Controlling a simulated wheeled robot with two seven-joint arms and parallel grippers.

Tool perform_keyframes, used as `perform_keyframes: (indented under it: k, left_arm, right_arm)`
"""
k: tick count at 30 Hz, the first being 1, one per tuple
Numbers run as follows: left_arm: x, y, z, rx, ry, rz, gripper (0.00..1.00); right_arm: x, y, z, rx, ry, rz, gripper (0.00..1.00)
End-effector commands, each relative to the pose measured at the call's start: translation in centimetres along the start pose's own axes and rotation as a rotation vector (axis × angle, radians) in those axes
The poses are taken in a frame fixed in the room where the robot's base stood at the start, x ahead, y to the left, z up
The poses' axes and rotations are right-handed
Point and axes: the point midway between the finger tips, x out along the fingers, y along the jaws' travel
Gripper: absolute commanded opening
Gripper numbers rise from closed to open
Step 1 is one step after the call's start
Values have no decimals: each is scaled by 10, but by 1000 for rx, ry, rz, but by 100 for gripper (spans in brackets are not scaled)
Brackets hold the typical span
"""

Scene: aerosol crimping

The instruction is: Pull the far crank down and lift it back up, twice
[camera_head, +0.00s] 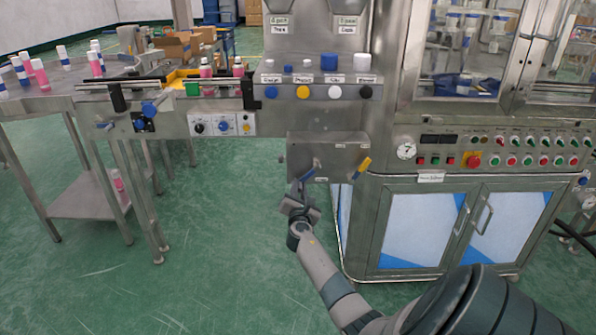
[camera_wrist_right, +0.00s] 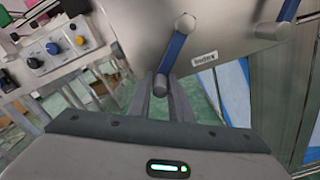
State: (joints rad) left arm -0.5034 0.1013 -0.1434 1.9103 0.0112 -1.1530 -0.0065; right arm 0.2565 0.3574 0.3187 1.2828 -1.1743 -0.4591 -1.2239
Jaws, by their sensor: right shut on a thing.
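Two cranks sit on the front of a grey metal box (camera_head: 327,150). The left crank (camera_head: 306,176) has a blue arm and hangs down at a slant; in the right wrist view its blue arm (camera_wrist_right: 174,55) runs from a round grey hub down to a grey knob. The right crank (camera_head: 362,167) looks yellow with a blue lower part, and part of it shows at the top right of the right wrist view (camera_wrist_right: 288,12). My right gripper (camera_head: 299,187) is shut on the lower end of the left crank. My left gripper is not in view.
A steel cabinet (camera_head: 350,225) with a control panel stands to the right of the box. A small panel of knobs (camera_head: 222,125) is at the left, beside a conveyor. The green floor in front is clear.

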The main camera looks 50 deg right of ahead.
Motion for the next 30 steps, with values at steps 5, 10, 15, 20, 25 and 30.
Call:
perform_keyframes:
  k: [5,10,15,20,25,30]
  left_arm:
    - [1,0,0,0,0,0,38]
    - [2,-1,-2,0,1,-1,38]
    - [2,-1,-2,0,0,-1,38]
    - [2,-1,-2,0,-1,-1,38]
    - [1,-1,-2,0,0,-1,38]
    - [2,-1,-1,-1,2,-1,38]
  right_arm:
    - [1,0,4,-12,-6,2,0]
    - [1,0,3,-12,-5,1,0]
    - [1,-1,2,-10,-4,0,33]
    - [0,-1,1,-9,-2,-1,33]
    - [-2,-1,0,-8,-1,-1,33]
    - [-12,-1,0,-9,-1,-1,33]
